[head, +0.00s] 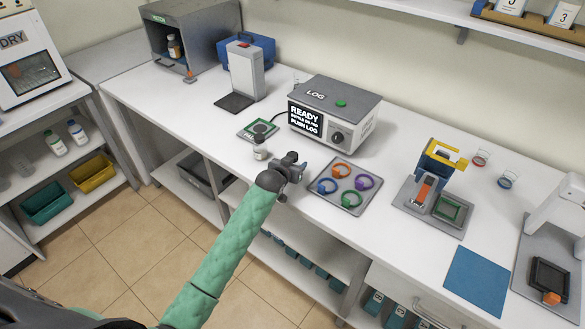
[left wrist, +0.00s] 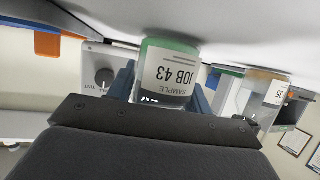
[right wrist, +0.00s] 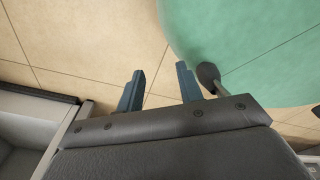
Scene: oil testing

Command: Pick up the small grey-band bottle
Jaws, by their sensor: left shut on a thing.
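My left gripper (head: 293,164) is low over the front of the bench, left of the ring tray. In the left wrist view, which is upside down, its blue fingers are shut on a small bottle (left wrist: 168,75) with a green end and a white label reading "SAMPLE JOB 43". The gripper hides this bottle in the head view. Another small bottle (head: 260,150) with a dark cap stands just left of the gripper; the left wrist view seems to show it with a tan end (left wrist: 265,85). I cannot make out a grey band. My right gripper (right wrist: 160,82) is open and empty.
The LOG box (head: 333,112) stands behind the gripper, with a green-edged pad (head: 246,134) to its left. A grey tray (head: 328,205) with several coloured rings lies to the right. A grey cabinet (head: 205,35) holds an amber bottle (head: 173,46).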

